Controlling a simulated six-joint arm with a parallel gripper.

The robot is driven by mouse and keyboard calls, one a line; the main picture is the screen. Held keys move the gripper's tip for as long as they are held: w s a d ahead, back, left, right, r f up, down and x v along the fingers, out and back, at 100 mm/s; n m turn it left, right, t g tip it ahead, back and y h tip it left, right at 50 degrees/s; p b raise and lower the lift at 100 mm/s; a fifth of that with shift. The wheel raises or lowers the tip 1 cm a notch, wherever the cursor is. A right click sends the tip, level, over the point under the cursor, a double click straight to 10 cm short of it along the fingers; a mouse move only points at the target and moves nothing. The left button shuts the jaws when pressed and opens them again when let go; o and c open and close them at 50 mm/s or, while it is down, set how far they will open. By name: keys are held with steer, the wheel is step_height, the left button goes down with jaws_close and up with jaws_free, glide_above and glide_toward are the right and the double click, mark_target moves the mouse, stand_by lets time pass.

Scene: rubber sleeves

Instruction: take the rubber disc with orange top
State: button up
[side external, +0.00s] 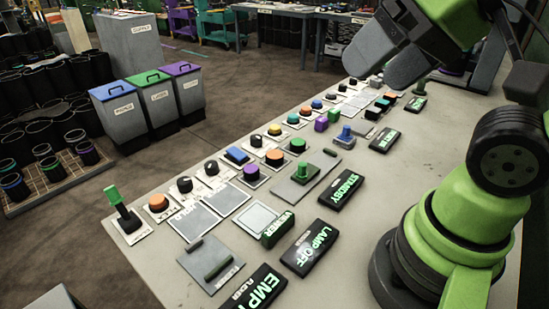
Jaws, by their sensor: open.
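Round pieces with orange tops show on the grey bench in the side external view. The nearest orange-topped disc (159,203) sits on a pale plate near the left edge. A second orange-topped disc (274,157) is near the middle of the bench, and a third orange-topped piece (305,110) is farther back. I cannot tell which of them is rubber. My gripper (373,73) is at the upper right, above the far part of the bench. Its two grey fingers are open, with no object seen between them. It appears apart from all the orange-topped pieces.
The bench (140,235) carries several coloured knobs, labelled black blocks such as LAMP OFF (310,247), and an upright green-topped lever (118,210). Three lidded bins (120,108) stand on the floor beyond. Dark sleeves with coloured rims (87,152) stand at the left.

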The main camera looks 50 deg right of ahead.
steer(key=n+g+h, duration=0.2)
steer(key=g, duration=0.4)
glide_above(275, 154)
steer(key=f, duration=2.5)
steer(key=shift+s, duration=0.4)
steer(key=shift+w+f, duration=0.2)
steer(key=shift+f, duration=1.25)
steer(key=shift+w+f, duration=0.15)
steer(key=shift+f, duration=1.3)
steer(key=c, duration=1)
